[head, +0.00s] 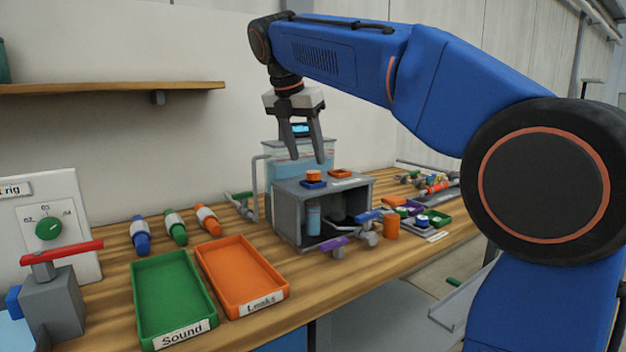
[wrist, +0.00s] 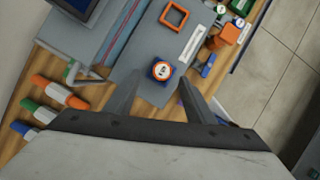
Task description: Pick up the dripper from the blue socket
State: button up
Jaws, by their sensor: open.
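The dripper (head: 313,175) is a small orange round piece in the blue socket (head: 314,185) on top of a grey box. In the wrist view the dripper (wrist: 162,70) shows a white top with an orange rim, and the blue socket (wrist: 174,79) shows around it. My gripper (head: 306,159) is open and empty, pointing down above the box. In the wrist view the fingers of my gripper (wrist: 158,76) appear either side of the dripper, without visible contact.
An empty orange socket (head: 340,173) sits beside the blue one on the grey box (head: 355,190). A clear tank (head: 285,165) stands behind. A green tray (head: 143,301) and an orange tray (head: 207,268) lie at the front left. Valves and an orange cylinder (head: 391,226) stand at right.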

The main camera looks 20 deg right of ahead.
aim_at(313, 172)
jog(key=shift+x, duration=2.45)
jog(key=shift+s+d, duration=0.1)
jog(key=shift+d, duration=0.1)
jog(key=c, duration=1.2)
